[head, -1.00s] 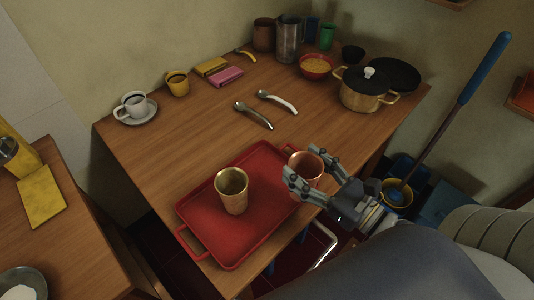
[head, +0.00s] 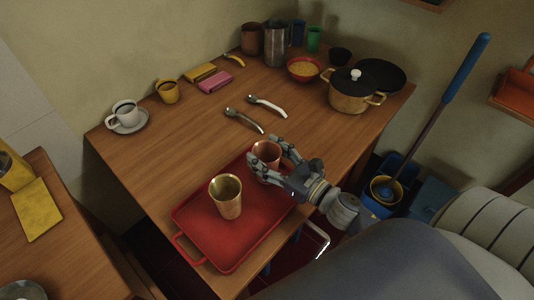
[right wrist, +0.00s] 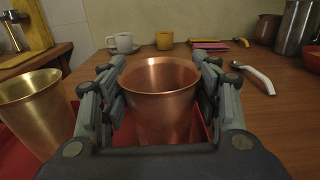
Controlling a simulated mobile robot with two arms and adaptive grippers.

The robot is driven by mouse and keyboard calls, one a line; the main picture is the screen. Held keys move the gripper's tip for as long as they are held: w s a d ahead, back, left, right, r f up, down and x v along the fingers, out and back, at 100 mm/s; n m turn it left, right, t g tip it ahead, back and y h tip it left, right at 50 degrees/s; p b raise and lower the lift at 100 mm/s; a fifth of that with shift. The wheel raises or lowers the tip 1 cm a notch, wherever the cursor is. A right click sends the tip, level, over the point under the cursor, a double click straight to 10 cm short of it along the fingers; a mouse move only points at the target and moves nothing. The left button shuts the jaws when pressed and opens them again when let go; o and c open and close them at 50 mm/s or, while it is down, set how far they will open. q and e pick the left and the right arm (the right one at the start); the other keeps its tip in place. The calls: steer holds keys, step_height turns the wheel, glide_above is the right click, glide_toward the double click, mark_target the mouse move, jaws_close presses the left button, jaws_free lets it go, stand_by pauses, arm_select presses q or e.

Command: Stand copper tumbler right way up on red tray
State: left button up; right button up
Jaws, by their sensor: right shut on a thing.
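The copper tumbler (head: 266,150) is upright, mouth up, at the far right part of the red tray (head: 235,251). My right gripper (head: 268,161) is shut on it, with a finger on each side of its wall. In the right wrist view the tumbler (right wrist: 161,106) stands between the fingers with its open rim showing. Its base is hidden there, so I cannot tell whether it touches the tray. A brass cup (head: 226,199) stands upright on the tray, left of the tumbler and apart from it. My left gripper is not in view.
Two spoons (head: 266,105) lie beyond the tray. A lidded pot (head: 352,97), a red bowl (head: 303,69) and a steel pitcher (head: 276,45) stand at the back. A white cup (head: 126,113) and a yellow mug (head: 168,92) are at the left. The tray's near part is clear.

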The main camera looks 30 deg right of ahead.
steer(key=shift+f, duration=0.15)
steer(key=o, duration=1.2)
steer(key=shift+r, duration=0.25)
steer(key=b+v, duration=0.2)
steer(key=v, duration=1)
steer(key=shift+b, duration=0.4)
